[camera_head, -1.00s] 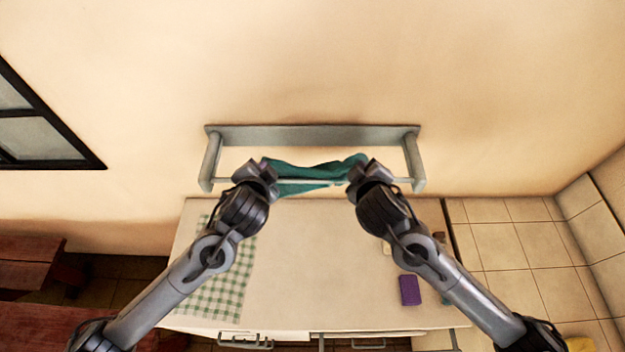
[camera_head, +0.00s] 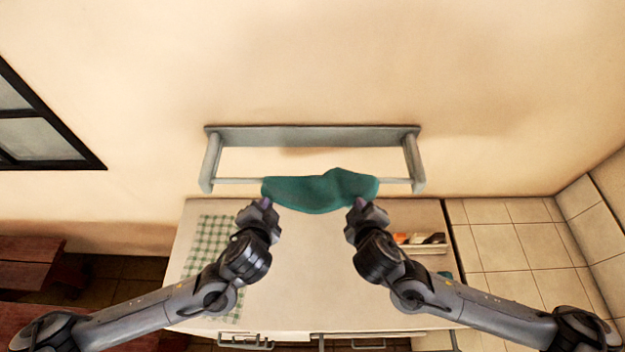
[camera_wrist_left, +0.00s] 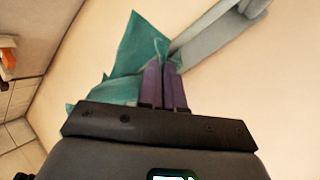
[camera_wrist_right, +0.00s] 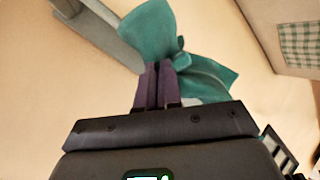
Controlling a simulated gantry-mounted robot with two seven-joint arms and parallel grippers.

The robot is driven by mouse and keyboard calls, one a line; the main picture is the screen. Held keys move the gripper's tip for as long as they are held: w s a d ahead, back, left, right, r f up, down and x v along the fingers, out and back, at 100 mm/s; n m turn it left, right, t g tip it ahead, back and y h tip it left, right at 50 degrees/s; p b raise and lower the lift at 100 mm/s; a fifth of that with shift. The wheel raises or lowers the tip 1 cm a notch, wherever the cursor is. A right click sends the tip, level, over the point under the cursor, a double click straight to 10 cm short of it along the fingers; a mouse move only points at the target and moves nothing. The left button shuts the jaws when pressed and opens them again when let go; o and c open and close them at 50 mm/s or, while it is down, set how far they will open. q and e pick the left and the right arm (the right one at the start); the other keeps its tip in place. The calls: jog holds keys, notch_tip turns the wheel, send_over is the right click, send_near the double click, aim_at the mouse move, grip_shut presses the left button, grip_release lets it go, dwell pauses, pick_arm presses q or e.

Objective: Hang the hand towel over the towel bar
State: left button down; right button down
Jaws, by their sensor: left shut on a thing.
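The teal hand towel (camera_head: 318,192) lies across the middle of the grey towel bar (camera_head: 398,181) in the head view, its front part hanging down below the bar. My left gripper (camera_head: 265,203) is shut on the towel near its lower left corner; its purple fingers (camera_wrist_left: 163,88) meet the cloth (camera_wrist_left: 140,45) in the left wrist view. My right gripper (camera_head: 357,203) is at the towel's lower right edge. Its fingers are close together in the right wrist view, with the cloth (camera_wrist_right: 152,28) bunched at the tips, and it looks shut on it. The towel's back side is hidden.
The bar's grey bracket (camera_head: 310,135) is fixed to the wall above the counter (camera_head: 320,260). A checked cloth (camera_head: 208,245) lies at the counter's left. A tray (camera_head: 425,247) with small items stands at the right. The counter's middle is clear.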

pick_arm(q)
jog(key=shift+f, duration=0.2)
pick_arm(e)
jog(key=shift+f, duration=0.2)
pick_arm(q)
jog(key=c, duration=1.1)
grip_release()
pick_arm(e)
jog(key=c, duration=1.1)
grip_release()
pick_arm(q)
jog(key=shift+s, duration=0.2)
pick_arm(e)
jog(key=shift+s, duration=0.2)
